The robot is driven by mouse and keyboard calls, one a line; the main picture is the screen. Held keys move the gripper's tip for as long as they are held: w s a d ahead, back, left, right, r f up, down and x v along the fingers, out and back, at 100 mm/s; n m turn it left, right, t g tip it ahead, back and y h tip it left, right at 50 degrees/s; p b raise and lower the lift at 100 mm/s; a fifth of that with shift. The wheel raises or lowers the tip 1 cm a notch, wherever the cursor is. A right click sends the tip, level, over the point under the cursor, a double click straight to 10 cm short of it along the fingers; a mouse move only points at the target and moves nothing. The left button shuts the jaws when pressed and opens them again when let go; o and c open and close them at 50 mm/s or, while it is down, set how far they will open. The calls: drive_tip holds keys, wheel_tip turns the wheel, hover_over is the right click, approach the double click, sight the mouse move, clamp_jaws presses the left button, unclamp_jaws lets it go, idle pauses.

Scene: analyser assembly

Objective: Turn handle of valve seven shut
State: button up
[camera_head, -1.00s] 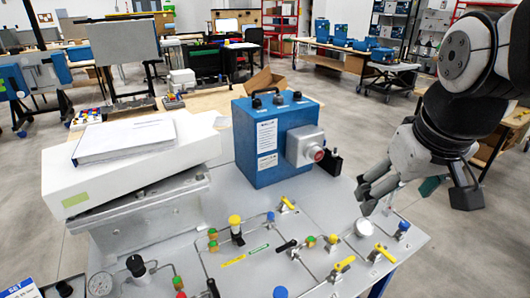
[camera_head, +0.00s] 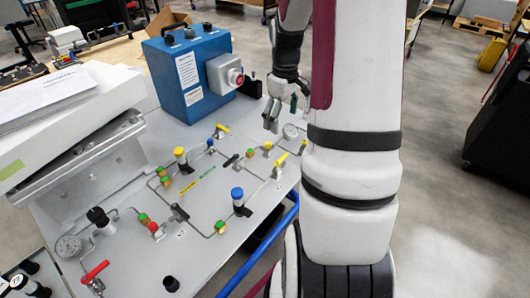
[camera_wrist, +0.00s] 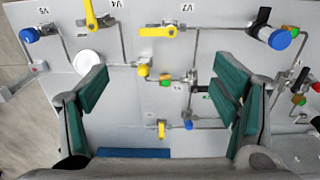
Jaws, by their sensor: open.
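My gripper (camera_head: 283,112) is open and empty above the panel's right part. In the wrist view its green-padded fingers (camera_wrist: 165,92) stand wide apart, with panel fittings between and beyond them. A yellow lever handle (camera_wrist: 160,31) lies beyond the fingers, beside a small label (camera_wrist: 187,7) that may read V7; I cannot read it surely. This handle also shows in the head view (camera_head: 281,160). Another yellow handle (camera_wrist: 90,15) stands left of it. A black handle (camera_wrist: 192,77) and a yellow handle (camera_wrist: 161,130) lie nearer. No finger visibly touches a handle.
The grey panel (camera_head: 215,250) carries pipes, blue knobs (camera_head: 237,193), a white gauge (camera_head: 290,131) and a red handle (camera_head: 95,272). A blue box (camera_head: 190,75) stands behind. A white case with papers (camera_head: 50,96) lies at left. My arm hides the panel's right edge.

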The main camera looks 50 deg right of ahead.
sight(281, 159)
drive_tip(key=f, duration=1)
drive_tip(key=d+f, duration=0.1)
drive_tip(key=f, duration=0.5)
drive_tip(key=shift+p, duration=0.35)
drive_tip(key=shift+r, duration=0.1)
drive_tip(key=shift+a, duration=0.1)
drive_tip(key=c, duration=1.1)
